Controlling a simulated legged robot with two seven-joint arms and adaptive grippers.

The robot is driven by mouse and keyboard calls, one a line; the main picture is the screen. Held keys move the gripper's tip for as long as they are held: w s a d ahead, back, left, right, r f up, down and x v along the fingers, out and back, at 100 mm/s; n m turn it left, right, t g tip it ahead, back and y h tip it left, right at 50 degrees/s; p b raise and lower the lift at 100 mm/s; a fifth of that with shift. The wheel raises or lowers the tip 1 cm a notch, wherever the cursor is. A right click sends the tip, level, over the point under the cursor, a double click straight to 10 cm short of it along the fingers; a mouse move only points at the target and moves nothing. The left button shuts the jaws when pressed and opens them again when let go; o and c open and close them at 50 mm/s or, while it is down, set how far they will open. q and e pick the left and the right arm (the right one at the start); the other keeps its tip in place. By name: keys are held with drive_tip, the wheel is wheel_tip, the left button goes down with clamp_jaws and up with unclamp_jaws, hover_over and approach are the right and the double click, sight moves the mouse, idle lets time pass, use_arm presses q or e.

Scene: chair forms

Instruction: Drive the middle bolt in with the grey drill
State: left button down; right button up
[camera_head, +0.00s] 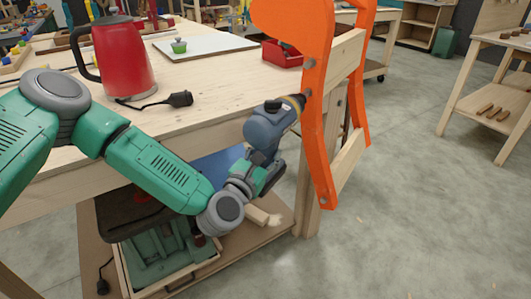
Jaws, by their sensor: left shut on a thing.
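The grey drill (268,128) is held in my left gripper (264,166), which is shut around its handle. The drill points right and slightly up. Its dark and yellow nose is at the near side of the orange chair form (318,100), around mid-height. The middle bolt is at or behind the drill's tip; I cannot tell whether the two touch. A small upper bolt (309,63) shows above the nose, and a lower bolt (322,201) shows near the form's bottom end. My right gripper is not in view.
A wooden workbench (215,95) stands behind the drill, carrying a red kettle (124,60), a black plug (180,99), a white board (205,45) and a red bin (282,54). A drawer of green cases (160,250) is below.

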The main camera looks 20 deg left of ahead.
use_arm(q)
drive_tip(key=shift+w+a+r+b, duration=0.1)
drive_tip(key=shift+w+r+b, duration=0.1)
drive_tip(key=shift+w+b, duration=0.25)
idle(0.8)
drive_tip(key=shift+w+d+b, duration=0.25)
drive_tip(key=shift+w+b, duration=0.6)
drive_tip(key=shift+w, duration=0.1)
drive_tip(key=shift+w+d+b, duration=0.25)
drive_tip(key=shift+w+b, duration=0.55)
drive_tip(key=shift+w, duration=0.1)
idle(3.4)
drive_tip(key=shift+s, duration=0.1)
drive_tip(key=shift+s+a+p, duration=0.1)
drive_tip(key=shift+s+a, duration=0.15)
drive_tip(key=shift+s, duration=0.7)
drive_tip(key=shift+s+a+p, duration=0.1)
drive_tip(key=shift+s+a, duration=0.2)
drive_tip(key=shift+s, duration=0.6)
drive_tip(key=shift+s+a+p, duration=0.1)
drive_tip(key=shift+s+a, duration=0.15)
drive_tip(key=shift+s, duration=0.7)
